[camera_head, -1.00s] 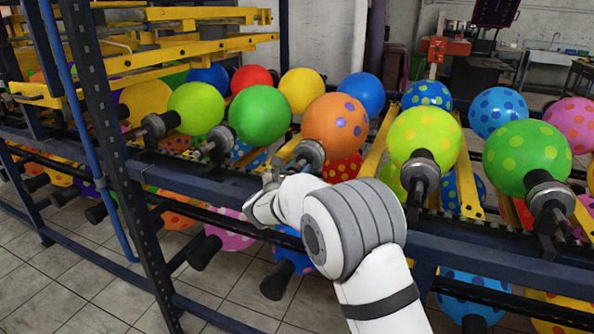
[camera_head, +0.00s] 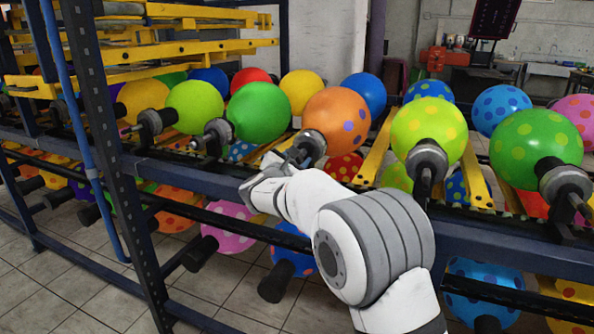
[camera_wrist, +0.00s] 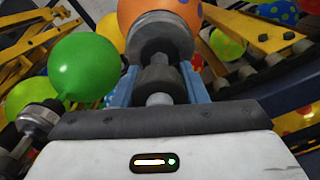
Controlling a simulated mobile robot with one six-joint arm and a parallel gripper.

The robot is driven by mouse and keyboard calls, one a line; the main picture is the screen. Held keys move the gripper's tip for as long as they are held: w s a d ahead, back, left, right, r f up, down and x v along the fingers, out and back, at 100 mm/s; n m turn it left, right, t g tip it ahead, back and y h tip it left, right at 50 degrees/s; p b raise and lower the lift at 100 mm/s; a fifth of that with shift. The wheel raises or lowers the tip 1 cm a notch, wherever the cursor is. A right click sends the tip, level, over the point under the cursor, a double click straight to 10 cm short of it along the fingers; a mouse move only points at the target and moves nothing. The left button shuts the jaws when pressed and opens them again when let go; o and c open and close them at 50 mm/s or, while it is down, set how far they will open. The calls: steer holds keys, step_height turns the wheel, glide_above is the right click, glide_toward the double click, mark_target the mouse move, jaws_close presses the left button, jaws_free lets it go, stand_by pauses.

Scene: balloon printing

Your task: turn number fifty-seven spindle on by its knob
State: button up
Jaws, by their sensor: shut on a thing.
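The spindle (camera_head: 312,146) at my gripper carries an orange balloon (camera_head: 336,120) with purple dots. In the wrist view its grey metal collar (camera_wrist: 160,32) and dark knob (camera_wrist: 160,84) point toward me. My gripper (camera_wrist: 160,92) has its blue fingers on both sides of the knob, shut on it. In the head view my gripper (camera_head: 289,158) is at the near end of this spindle, partly hidden by my wrist. No number can be read on the spindle.
A spindle with a green balloon (camera_head: 259,113) stands to the left, and one with a lime dotted balloon (camera_head: 429,131) to the right. A blue rail (camera_head: 190,178) runs below. A dark upright post (camera_head: 120,150) stands left. More balloons hang underneath.

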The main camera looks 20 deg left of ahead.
steer(key=shift+m+b, duration=0.55)
steer(key=shift+m, duration=0.05)
steer(key=o, duration=1)
steer(key=s, duration=0.7)
steer(key=shift+s+a+p, duration=0.3)
steer(key=shift+s+p, duration=0.05)
